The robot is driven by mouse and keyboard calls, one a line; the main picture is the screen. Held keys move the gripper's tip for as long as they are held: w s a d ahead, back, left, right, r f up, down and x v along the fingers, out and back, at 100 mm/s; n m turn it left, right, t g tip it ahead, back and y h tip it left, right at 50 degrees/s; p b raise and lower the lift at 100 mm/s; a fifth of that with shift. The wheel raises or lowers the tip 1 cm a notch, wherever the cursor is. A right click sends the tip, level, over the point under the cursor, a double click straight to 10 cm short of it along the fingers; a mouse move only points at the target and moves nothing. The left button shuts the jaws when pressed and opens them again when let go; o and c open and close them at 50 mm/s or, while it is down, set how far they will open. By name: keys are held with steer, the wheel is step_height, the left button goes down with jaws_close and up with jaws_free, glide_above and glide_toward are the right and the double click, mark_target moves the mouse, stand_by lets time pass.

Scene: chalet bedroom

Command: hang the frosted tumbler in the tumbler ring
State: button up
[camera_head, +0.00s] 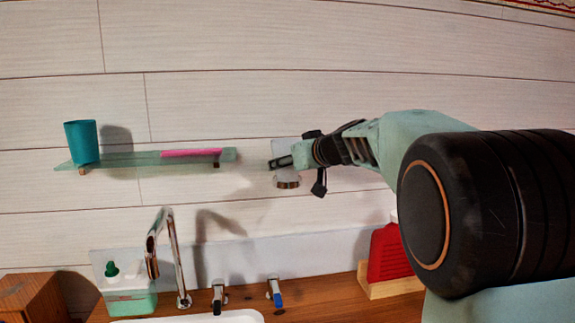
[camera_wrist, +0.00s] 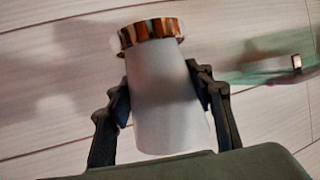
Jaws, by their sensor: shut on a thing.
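The frosted tumbler (camera_wrist: 168,105) is pale and whitish. In the wrist view its narrower end meets the copper-coloured tumbler ring (camera_wrist: 152,30). My gripper (camera_wrist: 160,85) is shut on the tumbler's sides, one dark finger on each side. In the head view the tumbler (camera_head: 286,146) is upright against the wall, partly hidden by my gripper (camera_head: 281,162). The ring (camera_head: 288,184) shows just below my fingers, at the tumbler's lower end. I cannot tell how far the tumbler's end sits inside the ring.
A glass shelf (camera_head: 125,160) on the wall to the left holds a teal cup (camera_head: 82,143) and a pink item (camera_head: 191,152). Below are a faucet (camera_head: 177,255), tap handles (camera_head: 274,291), a green-and-white container (camera_head: 128,290) and a red object (camera_head: 386,255). The wall above is clear.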

steer(key=shift+f+b, duration=1.05)
steer(key=shift+b, duration=0.2)
steer(key=o, duration=1.4)
steer(key=v, duration=1.2)
